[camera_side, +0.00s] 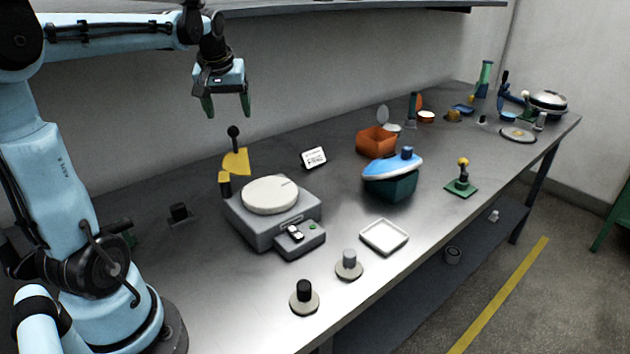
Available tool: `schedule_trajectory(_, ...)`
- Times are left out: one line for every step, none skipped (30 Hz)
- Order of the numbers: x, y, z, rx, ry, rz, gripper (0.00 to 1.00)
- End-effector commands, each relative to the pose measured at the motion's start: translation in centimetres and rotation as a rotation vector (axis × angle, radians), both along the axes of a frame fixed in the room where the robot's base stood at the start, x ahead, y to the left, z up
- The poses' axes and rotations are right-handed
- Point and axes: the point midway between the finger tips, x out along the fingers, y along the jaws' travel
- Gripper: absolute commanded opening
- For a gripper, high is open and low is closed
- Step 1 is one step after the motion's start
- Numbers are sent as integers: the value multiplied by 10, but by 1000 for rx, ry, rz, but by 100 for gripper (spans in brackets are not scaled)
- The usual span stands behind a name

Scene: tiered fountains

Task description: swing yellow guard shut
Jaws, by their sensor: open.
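The yellow guard (236,162) is a flat, roughly quarter-round plate at the back left of the grey machine. A black ball knob on a stem (233,133) stands up from it. A yellow-topped dark post (225,184) stands at the machine's corner, just below the guard. The grey machine (262,227) carries a round white disc (270,194), which the guard does not cover. My gripper (227,112) points down with its two green fingers apart. It is empty and appears above the guard's knob in the picture; the distance between them is hard to tell.
A small control box (300,239) fronts the machine. A white card (314,158), an orange box (376,142), a teal bin with tilted blue lid (391,182) and a white tray (384,236) stand to the right. Two knobs (304,297) (349,265) sit near the front edge. A shelf (330,6) hangs above.

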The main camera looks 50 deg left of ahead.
Motion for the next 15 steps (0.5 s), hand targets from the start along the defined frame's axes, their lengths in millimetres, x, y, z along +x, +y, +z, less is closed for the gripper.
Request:
schedule_trajectory(0,3,-2,-1,2,6,77)
schedule_trajectory(0,3,-3,-1,2,7,77)
schedule_trajectory(1,4,-6,-1,2,7,77)
schedule_trajectory(2,5,-9,-1,2,7,77)
schedule_trajectory(3,6,-12,-1,2,7,77)
schedule_trajectory(4,8,-17,-1,1,7,77)
schedule_trajectory(5,9,-21,0,1,6,77)
schedule_trajectory(6,10,-26,0,1,6,77)
schedule_trajectory(8,13,-33,0,1,6,77)
schedule_trajectory(9,14,-38,-1,1,5,77)
schedule_trajectory(10,16,-43,-1,1,5,77)
schedule_trajectory(12,18,-50,0,0,4,77)
schedule_trajectory(14,20,-55,0,0,4,77)
schedule_trajectory(15,22,-60,0,0,4,77)
schedule_trajectory(16,24,-67,0,1,4,77)
